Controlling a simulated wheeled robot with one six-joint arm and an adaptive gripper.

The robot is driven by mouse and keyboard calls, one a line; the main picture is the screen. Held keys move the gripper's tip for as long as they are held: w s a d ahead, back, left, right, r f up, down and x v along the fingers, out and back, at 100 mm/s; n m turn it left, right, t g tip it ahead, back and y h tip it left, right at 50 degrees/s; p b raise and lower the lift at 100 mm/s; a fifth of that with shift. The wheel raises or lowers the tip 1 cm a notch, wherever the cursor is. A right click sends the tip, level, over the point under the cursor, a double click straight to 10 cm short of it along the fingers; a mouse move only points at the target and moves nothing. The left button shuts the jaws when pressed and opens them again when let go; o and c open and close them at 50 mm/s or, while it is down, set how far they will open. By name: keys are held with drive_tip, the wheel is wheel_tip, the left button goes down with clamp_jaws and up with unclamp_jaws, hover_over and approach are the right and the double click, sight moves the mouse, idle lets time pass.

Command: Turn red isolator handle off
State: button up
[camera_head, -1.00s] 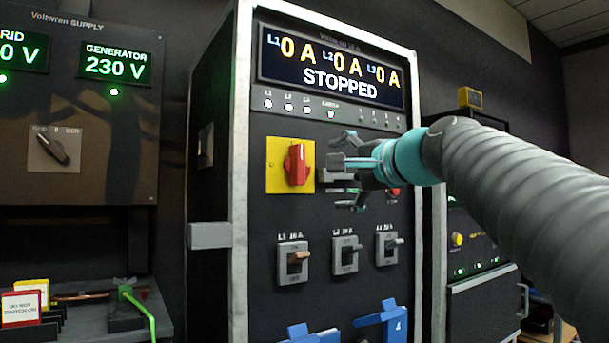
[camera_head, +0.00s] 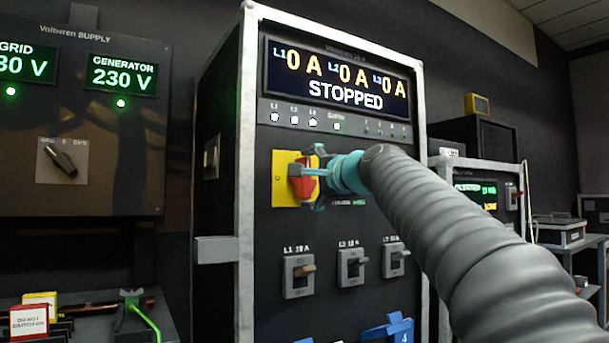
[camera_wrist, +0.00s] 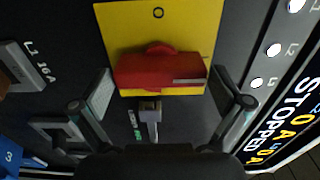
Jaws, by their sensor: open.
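The red isolator handle (camera_head: 301,184) sits on a yellow plate (camera_head: 284,192) on the black panel front, below the display. In the wrist view the handle (camera_wrist: 160,70) lies crosswise on the yellow plate (camera_wrist: 190,20), which bears an "O" mark. My gripper (camera_head: 312,178) is at the handle in the head view and hides part of it. In the wrist view my gripper (camera_wrist: 163,95) is open, with one finger near each end of the handle. I cannot tell whether either finger touches it.
The display (camera_head: 335,80) reads 0 A on three lines and STOPPED. Below the isolator stand three breakers, one of them a left breaker (camera_head: 299,275). A small metal switch (camera_wrist: 150,112) is close under the handle. Blue parts (camera_head: 390,330) stick out low down.

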drive_tip(key=shift+w+a, duration=0.4)
drive_tip(key=shift+w, duration=0.2)
drive_tip(key=c, duration=0.8)
